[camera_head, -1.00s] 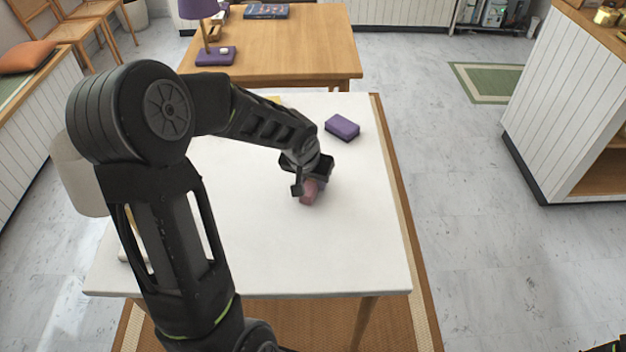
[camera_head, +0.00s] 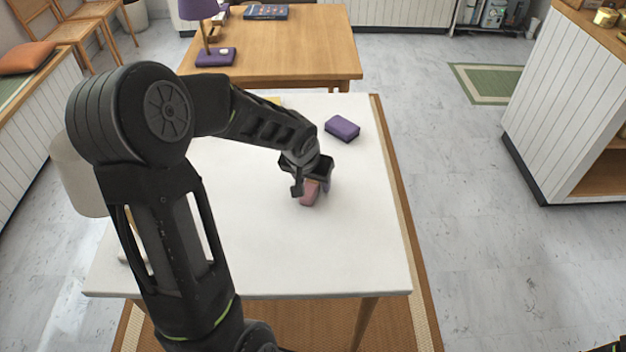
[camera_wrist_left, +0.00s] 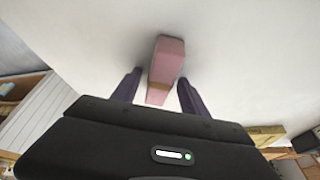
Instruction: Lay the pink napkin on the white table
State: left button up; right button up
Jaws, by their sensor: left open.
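The pink napkin (camera_head: 310,192) is a small folded block on the white table (camera_head: 340,250), right under my left gripper. In the left wrist view the napkin (camera_wrist_left: 167,62) lies between the two purple fingers, with a tan band around it and white table surface behind it. My left gripper (camera_head: 312,190) is open, its fingers apart on either side of the napkin with a gap showing at each side. The gripper partly hides the napkin in the head view. A small dark part at the bottom right corner of the head view is too little to identify.
A purple block (camera_head: 342,128) lies on the white table beyond my gripper. A yellow item is partly hidden behind my left arm. A wooden table (camera_head: 290,60) with a purple lamp (camera_head: 205,30) stands behind. The white table's front and right areas are clear.

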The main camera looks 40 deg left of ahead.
pick_arm(q)
jog(key=p+v, duration=0.1)
jog(key=v, duration=1.1)
jog(key=shift+s, duration=0.1)
